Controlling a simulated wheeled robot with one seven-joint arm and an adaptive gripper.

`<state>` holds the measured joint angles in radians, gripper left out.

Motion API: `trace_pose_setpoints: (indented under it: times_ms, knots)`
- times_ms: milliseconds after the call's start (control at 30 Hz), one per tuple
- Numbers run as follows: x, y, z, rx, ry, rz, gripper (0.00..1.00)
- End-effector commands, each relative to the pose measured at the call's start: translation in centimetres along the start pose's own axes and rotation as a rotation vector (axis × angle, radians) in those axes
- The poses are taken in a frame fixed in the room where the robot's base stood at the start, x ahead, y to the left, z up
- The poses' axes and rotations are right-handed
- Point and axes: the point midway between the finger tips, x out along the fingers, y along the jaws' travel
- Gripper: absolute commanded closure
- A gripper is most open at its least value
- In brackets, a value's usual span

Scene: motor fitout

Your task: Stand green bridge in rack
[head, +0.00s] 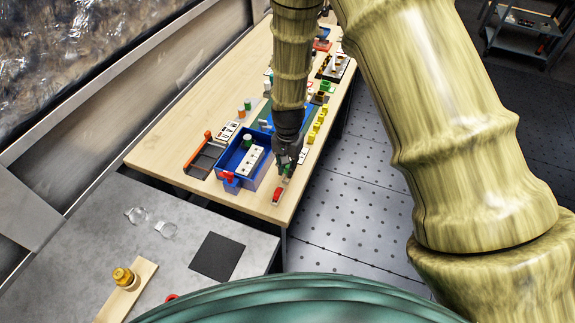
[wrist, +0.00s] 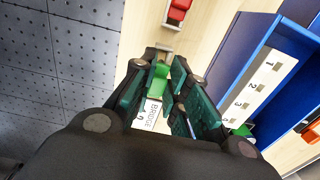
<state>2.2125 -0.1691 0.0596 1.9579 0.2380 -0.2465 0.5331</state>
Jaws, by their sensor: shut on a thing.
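My gripper (wrist: 164,75) is shut on the green bridge (wrist: 157,82), a small bright green block between its dark green fingers. A white card marked BRIDGE (wrist: 150,115) shows just below it; I cannot tell whether the block is clear of the surface. In the head view my gripper (head: 287,165) is at the table's right edge, right of the blue tray (head: 225,170), and mostly hides the block. The rack, a white numbered strip with slots (wrist: 262,85), is inside the blue tray to the right in the wrist view; it also shows in the head view (head: 248,161).
A red piece (head: 277,196) lies on a pale holder near the table's front corner. A green cylinder (head: 247,141) stands at the tray's far end. An orange-and-black holder (head: 205,155) is left of the tray. Yellow pieces (head: 316,126) line the right edge beyond my gripper.

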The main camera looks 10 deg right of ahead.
Motion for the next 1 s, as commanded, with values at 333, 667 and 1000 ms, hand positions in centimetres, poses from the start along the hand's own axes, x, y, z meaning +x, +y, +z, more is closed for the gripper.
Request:
trace_pose_setpoints:
  times_ms: [333, 667, 1000]
  knots:
    - [0.7, 0.0, 0.0, 0.000, 0.000, 0.000, 1.00]
    - [1.3, 0.0, 0.0, 0.000, 0.000, 0.000, 1.00]
    - [1.8, 0.0, 0.0, 0.000, 0.000, 0.000, 0.73]
